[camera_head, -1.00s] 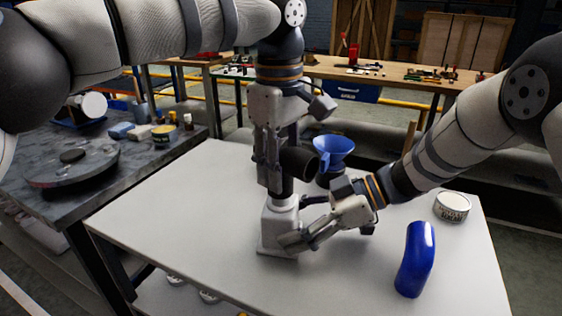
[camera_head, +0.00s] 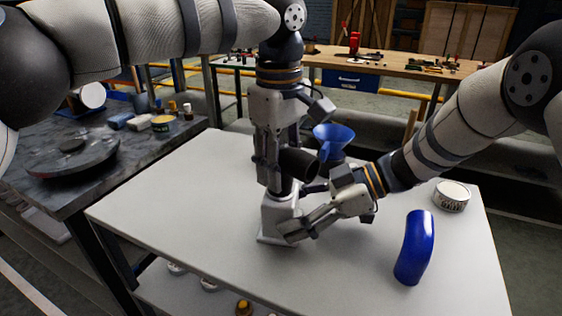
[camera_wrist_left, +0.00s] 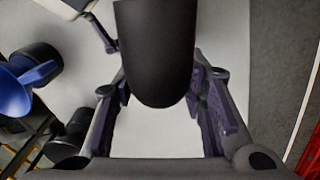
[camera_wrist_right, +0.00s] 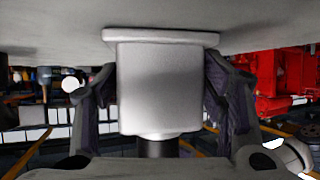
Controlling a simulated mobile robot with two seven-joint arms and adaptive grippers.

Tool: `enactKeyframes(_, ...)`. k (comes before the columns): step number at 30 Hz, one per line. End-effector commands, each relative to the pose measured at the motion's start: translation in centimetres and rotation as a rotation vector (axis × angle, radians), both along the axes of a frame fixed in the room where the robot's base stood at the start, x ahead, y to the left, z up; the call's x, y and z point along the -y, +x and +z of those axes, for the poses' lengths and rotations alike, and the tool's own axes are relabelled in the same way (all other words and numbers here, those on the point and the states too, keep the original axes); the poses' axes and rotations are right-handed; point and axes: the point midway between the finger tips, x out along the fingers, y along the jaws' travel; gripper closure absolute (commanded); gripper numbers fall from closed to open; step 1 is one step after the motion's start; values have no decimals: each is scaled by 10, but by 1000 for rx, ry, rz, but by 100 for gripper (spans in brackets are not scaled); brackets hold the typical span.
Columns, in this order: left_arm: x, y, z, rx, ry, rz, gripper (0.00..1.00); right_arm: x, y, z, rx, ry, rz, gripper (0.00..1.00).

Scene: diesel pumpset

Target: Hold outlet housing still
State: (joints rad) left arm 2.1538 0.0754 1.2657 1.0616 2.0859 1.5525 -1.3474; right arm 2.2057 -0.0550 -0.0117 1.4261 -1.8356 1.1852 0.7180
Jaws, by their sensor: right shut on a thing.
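The outlet housing, a light grey block (camera_head: 277,216) with a flat base flange, stands upright on the white table. My right gripper (camera_head: 296,222) reaches in from the right and is shut on it. In the right wrist view the housing (camera_wrist_right: 160,90) sits between the two fingers, with a dark neck at its lower end in the picture. My left gripper (camera_head: 278,172) points down above the housing. Its fingers are apart on either side of a black pipe elbow (camera_wrist_left: 157,55), with gaps showing in the left wrist view. My left gripper partly hides the elbow's lower part in the head view.
A blue funnel (camera_head: 333,138) is just right of the left gripper. A curved blue hose (camera_head: 415,250) and a round white tin (camera_head: 451,197) are on the right of the table (camera_head: 165,225). The table's left part is clear. A dark workbench (camera_head: 45,190) stands farther left.

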Motion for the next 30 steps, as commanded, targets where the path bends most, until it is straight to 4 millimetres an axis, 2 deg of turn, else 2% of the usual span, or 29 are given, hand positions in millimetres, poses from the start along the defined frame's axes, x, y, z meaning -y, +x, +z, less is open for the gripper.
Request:
enactKeyframes(2,0,0,-1,-1,0,0,42,1,0,-2,0,-3,0,86)
enactKeyframes(12,0,1,5,2,-1,1,42,1,0,-2,-1,-3,0,86)
enactKeyframes(14,0,1,16,3,-3,1,42,1,0,-2,-1,-3,0,86)
enactKeyframes(22,0,-2,90,4,-3,2,42,1,0,-2,0,-3,0,86)
enactKeyframes(27,-1,-2,114,2,-1,2,42,1,0,-2,-1,-3,0,86)
enactKeyframes(30,-2,-3,119,0,-1,0,42,1,0,-2,-1,-3,0,86)
